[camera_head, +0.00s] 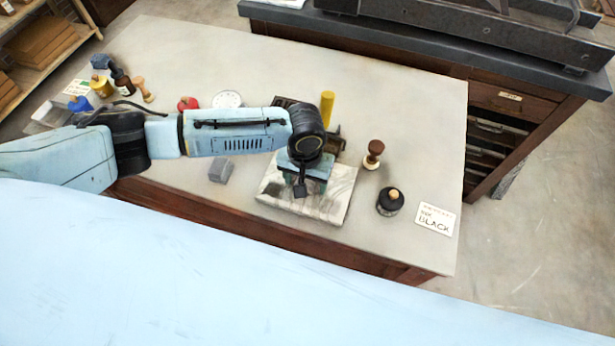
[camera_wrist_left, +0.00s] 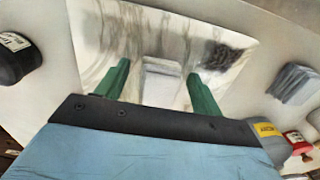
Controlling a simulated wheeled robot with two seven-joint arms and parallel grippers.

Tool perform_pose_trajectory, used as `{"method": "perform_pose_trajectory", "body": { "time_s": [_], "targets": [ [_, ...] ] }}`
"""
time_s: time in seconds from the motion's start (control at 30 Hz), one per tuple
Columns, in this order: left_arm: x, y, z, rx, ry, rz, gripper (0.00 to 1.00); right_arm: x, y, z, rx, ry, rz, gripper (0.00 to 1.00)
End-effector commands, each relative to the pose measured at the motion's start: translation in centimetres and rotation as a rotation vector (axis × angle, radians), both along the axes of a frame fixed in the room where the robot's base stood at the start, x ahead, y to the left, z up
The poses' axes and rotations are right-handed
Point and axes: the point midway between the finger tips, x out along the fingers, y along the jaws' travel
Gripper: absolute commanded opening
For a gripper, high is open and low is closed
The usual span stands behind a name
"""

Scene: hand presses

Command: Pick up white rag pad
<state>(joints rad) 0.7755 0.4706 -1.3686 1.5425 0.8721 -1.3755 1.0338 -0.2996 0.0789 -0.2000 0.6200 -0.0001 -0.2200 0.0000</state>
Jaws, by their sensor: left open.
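The white rag pad (camera_wrist_left: 161,83) lies on a pale, smudged square slab (camera_wrist_left: 95,30) in the left wrist view. My left gripper (camera_wrist_left: 158,68) is open, with one green finger on each side of the pad; I cannot tell whether they touch it. In the head view the gripper (camera_head: 300,186) is over the slab (camera_head: 337,200), and the gripper and arm hide the pad. My right gripper is not in view.
A grey block (camera_head: 220,170) lies left of the slab. To its right are a wooden-handled tool (camera_head: 373,155), a black bottle (camera_head: 390,202) and an ink card (camera_head: 434,218). A yellow cylinder (camera_head: 326,108) stands behind. The table's front left is clear.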

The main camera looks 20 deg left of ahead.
Motion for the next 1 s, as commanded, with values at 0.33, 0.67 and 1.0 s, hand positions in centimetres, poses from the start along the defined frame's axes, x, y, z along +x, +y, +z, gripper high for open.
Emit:
{"method": "perform_pose_trajectory", "body": {
  "time_s": [0.33, 0.67, 1.0],
  "targets": [
    [0.0, 0.0, 0.1, 0.0, 0.0, 0.0, 0.42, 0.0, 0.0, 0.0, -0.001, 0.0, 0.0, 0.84],
    [0.0, 0.0, 0.1, 0.0, -0.001, 0.0, 0.16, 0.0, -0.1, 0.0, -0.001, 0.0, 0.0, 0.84],
    [0.1, -0.1, 4.2, -0.004, -0.005, -0.001, 0.15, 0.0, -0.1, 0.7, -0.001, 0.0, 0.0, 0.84]
  ]
}}
